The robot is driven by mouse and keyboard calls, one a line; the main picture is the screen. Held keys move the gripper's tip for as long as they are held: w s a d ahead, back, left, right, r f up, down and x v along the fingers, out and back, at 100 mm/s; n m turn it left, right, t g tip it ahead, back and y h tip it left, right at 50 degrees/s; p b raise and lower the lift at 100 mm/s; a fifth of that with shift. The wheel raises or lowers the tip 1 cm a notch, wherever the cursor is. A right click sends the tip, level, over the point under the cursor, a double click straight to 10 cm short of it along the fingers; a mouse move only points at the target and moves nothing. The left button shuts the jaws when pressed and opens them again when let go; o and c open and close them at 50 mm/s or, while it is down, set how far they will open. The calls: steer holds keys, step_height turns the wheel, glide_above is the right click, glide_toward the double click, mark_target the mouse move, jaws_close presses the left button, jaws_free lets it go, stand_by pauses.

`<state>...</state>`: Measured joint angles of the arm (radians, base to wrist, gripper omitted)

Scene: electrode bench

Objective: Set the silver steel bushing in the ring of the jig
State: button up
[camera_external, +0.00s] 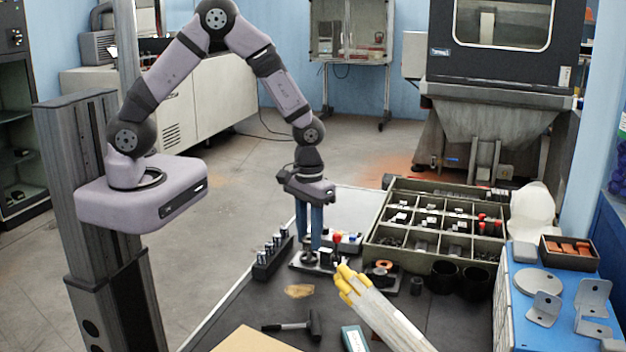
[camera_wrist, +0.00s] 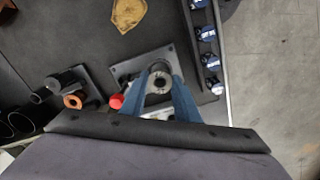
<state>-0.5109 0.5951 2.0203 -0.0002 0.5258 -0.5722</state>
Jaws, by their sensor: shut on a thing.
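My gripper (camera_external: 310,246) points straight down over the jig (camera_external: 298,262), a flat metal plate with a red-knobbed clamp (camera_external: 337,240). In the wrist view its two blue fingers (camera_wrist: 160,84) are shut on the silver steel bushing (camera_wrist: 160,82), a small round part with a dark bore. The jig plate (camera_wrist: 122,70) lies below, its red knob (camera_wrist: 116,101) to the left of the fingers. The bushing is in line with the ring area of the jig. The fingers and bushing hide most of the ring, so I cannot tell whether the bushing is seated in it.
A black rack (camera_external: 264,270) with several cylinders stands left of the jig. A compartmented crate (camera_external: 400,252) stands behind right. A tan patch (camera_external: 299,291), a hammer (camera_external: 313,322), and a yellow-fingered glove (camera_external: 352,283) lie in front. Black cups (camera_external: 445,275) stand right.

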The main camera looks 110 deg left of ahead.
steer(key=shift+f, duration=0.15)
steer(key=o, duration=1.2)
step_height(320, 180, up, 7)
steer(key=shift+r+b, duration=0.2)
steer(key=shift+b, duration=0.5)
step_height(320, 180, up, 5)
steer(key=p, duration=0.4)
steer(key=shift+p, duration=0.35)
